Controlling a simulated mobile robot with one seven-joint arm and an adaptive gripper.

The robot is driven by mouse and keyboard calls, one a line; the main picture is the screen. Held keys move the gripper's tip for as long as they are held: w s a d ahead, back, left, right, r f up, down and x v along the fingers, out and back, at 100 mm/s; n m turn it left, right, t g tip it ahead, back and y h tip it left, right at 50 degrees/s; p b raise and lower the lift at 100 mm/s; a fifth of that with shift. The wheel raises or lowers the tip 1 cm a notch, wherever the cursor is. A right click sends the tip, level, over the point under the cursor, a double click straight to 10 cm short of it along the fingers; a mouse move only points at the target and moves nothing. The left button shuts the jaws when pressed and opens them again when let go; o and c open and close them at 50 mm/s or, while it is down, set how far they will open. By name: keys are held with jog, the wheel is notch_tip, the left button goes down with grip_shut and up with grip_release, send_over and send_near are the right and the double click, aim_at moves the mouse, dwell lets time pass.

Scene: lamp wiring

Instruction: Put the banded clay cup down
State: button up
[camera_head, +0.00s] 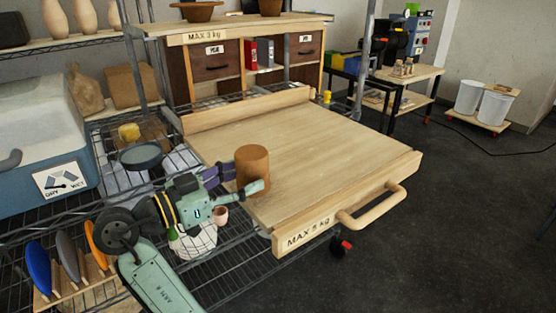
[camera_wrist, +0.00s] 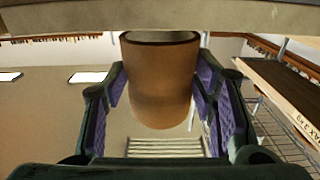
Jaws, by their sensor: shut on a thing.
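The clay cup (camera_head: 252,163) is plain orange-brown in the head view; I cannot make out its bands. It is in my gripper (camera_head: 241,180), at the left edge of the pale wooden pull-out board (camera_head: 320,150). In the wrist view the cup (camera_wrist: 160,85) sits between the two purple-padded fingers, with a dark rim at the picture's top. My gripper is shut on its sides. The fingers partly hide the cup's lower part in the head view, so I cannot tell whether it touches the board.
The board is bare, with a raised back ledge and a front handle (camera_head: 372,208). A blue-and-white box (camera_head: 45,140) stands at the left.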

aim_at(277, 180)
jog(key=p+x, duration=0.1)
jog(key=x, duration=0.4)
jog(key=shift+w, duration=0.1)
jog(key=p+x, duration=0.1)
jog(key=x, duration=0.2)
jog(key=shift+d+r, duration=0.1)
jog(key=shift+r, duration=0.1)
jog(key=shift+w+d+f+p, duration=0.1)
jog(key=shift+w+d+p, duration=0.15)
jog(key=shift+p, duration=0.1)
jog(key=shift+a+f, duration=0.1)
jog(key=shift+f, duration=0.25)
jog(key=shift+f, duration=0.1)
jog(key=shift+f+b, duration=0.15)
jog(key=shift+b, duration=0.15)
jog(key=o, duration=1.5)
jog(key=shift+o, duration=0.2)
